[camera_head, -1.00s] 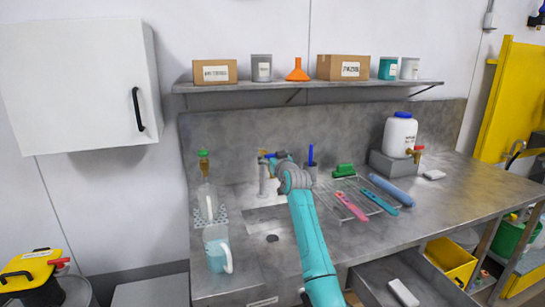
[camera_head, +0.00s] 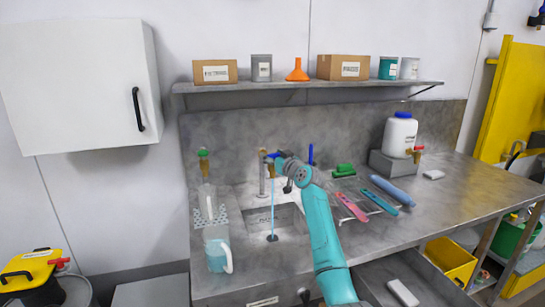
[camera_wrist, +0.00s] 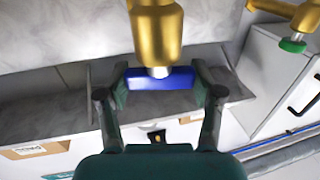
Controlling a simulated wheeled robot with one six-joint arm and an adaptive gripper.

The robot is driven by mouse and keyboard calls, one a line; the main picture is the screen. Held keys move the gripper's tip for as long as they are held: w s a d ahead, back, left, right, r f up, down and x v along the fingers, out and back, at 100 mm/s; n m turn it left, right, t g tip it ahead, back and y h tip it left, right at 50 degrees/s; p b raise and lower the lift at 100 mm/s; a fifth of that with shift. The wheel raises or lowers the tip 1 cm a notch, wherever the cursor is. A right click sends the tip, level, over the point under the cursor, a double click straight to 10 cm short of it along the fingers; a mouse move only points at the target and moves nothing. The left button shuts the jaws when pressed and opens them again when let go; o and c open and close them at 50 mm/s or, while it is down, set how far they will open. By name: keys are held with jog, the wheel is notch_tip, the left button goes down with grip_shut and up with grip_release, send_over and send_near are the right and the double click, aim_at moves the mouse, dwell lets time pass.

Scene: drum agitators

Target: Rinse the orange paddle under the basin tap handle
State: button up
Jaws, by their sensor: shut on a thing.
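The basin tap's blue handle (camera_wrist: 160,78) sits below a brass body (camera_wrist: 157,30) in the wrist view. My gripper (camera_wrist: 160,92) has a finger at each end of this handle and is shut on it. In the head view my gripper (camera_head: 276,158) is at the tap above the basin (camera_head: 288,222), with the handle mostly hidden behind it. A thin light-blue water stream (camera_head: 273,205) falls to the drain. I see no clearly orange paddle. A pink paddle (camera_head: 352,206) and a teal one (camera_head: 381,200) lie on the wire rack to the right.
A clear bottle (camera_head: 208,202) and a light-blue mug (camera_head: 217,256) stand left of the basin. A white jug (camera_head: 399,134) stands on a grey block at right. A shelf (camera_head: 310,86) hangs above. The right counter has free room.

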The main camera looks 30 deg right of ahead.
jog(key=shift+n+y, duration=0.5)
jog(key=shift+y, duration=0.3)
jog(key=o, duration=1.2)
jog(key=shift+c, duration=0.2)
jog(key=s, duration=1.2)
jog(key=shift+d, duration=0.15)
